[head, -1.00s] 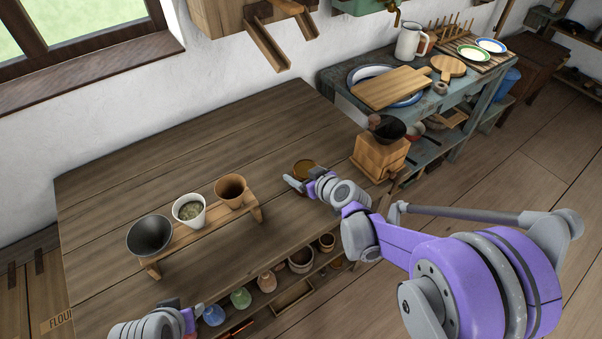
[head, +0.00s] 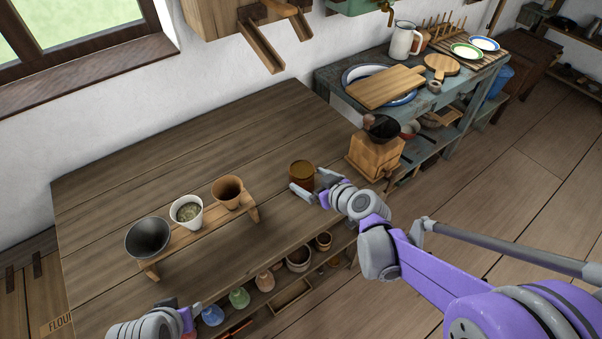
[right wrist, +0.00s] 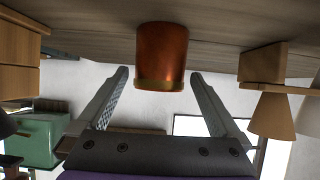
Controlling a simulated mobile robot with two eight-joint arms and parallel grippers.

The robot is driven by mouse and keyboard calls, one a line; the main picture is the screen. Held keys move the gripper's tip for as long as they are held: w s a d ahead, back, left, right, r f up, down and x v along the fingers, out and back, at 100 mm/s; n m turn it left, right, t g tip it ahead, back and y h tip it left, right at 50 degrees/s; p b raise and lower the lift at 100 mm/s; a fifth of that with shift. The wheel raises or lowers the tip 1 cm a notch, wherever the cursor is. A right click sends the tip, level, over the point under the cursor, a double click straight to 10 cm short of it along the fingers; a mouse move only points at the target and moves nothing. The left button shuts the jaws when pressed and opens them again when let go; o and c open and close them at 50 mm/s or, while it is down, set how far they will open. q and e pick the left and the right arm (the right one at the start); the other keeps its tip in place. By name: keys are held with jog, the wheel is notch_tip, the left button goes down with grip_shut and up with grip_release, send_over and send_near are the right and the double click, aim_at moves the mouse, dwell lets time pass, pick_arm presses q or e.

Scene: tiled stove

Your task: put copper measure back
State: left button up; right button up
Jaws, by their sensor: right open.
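The copper measure (head: 301,175), a small brownish-orange cup, stands on the wooden table near its right front edge. It also shows in the right wrist view (right wrist: 162,58), with a brass-coloured rim, beyond and between the two open fingers. My right gripper (head: 308,194) is open in front of the measure, and its fingers are not closed on it. In the right wrist view the gripper (right wrist: 157,100) is empty. My left gripper (head: 192,313) is at the bottom left, at the table's front edge; its jaws are too small and turned to tell.
A wooden rack (head: 184,239) holds a dark cup, a white cup with contents, and a brown cup. A wooden grinder (head: 376,154) stands right of the measure. Bottles and pots sit on a shelf below the front edge. The back of the table (head: 210,130) is clear.

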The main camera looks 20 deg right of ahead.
jog(key=v, duration=0.4)
jog(key=shift+s+r+p, duration=0.2)
jog(key=shift+s+p, duration=0.05)
jog(key=shift+p, duration=0.05)
jog(key=s+f+m+g+h, duration=0.1)
jog(key=s+m+g+h, duration=0.1)
jog(key=s, duration=0.8)
jog(key=s+f+m+g+h, duration=0.2)
jog(key=s+g, duration=0.2)
jog(key=s, duration=0.6)
jog(key=shift+f+g, duration=0.3)
jog(key=shift+f, duration=0.05)
jog(key=shift+s+a, duration=0.1)
jog(key=r+p, duration=0.3)
jog(key=w+r+p, duration=0.1)
jog(key=r, duration=0.1)
jog(key=shift+r+p, duration=0.25)
jog(key=shift+p, duration=0.15)
